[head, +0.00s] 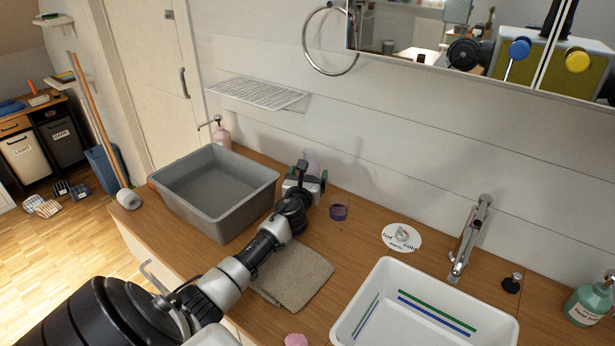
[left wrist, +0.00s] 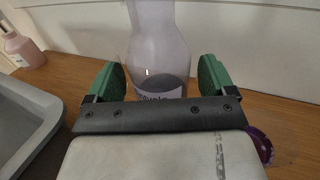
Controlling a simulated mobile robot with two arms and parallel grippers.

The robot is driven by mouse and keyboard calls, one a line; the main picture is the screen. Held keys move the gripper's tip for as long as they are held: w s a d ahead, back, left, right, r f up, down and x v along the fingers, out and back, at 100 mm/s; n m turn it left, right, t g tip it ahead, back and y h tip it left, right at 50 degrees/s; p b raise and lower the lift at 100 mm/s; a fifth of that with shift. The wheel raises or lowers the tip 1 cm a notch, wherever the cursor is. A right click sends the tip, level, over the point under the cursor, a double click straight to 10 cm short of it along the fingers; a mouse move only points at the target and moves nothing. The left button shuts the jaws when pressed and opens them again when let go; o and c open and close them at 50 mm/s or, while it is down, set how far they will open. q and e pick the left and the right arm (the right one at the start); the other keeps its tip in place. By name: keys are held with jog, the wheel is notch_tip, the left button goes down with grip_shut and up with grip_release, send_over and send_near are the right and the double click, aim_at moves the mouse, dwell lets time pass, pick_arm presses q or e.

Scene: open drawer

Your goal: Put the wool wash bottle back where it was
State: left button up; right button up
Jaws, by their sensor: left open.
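The wool wash bottle is a pale purple, see-through bottle with some darker liquid low inside. It stands upright on the counter near the wall in the left wrist view (left wrist: 158,52), with its label partly hidden by my gripper. In the head view the bottle (head: 312,158) shows only in part behind my left gripper (head: 308,180). My left gripper is open, its green fingertips on either side of the bottle's lower part in the left wrist view (left wrist: 158,80). I cannot tell whether they touch it. A purple ring-shaped cap (head: 338,212) lies on the counter to the right. My right gripper is not in view.
A grey tub (head: 213,190) stands left of my gripper, with a pink bottle (head: 222,136) behind it. A folded beige cloth (head: 300,278) lies in front. A white sink (head: 425,318) and tap (head: 470,238) are at right. A wire shelf (head: 256,94) hangs above.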

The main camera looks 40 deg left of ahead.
pick_arm(q)
jog(key=shift+r, duration=0.25)
jog(key=shift+s+d+f, duration=0.15)
jog(key=shift+s, duration=0.15)
jog(key=v, duration=1)
jog(key=shift+s+d+p, duration=0.1)
jog(key=shift+s+p, duration=0.15)
jog(key=shift+p, duration=0.05)
jog(key=shift+s+d, duration=0.2)
jog(key=shift+s, duration=0.2)
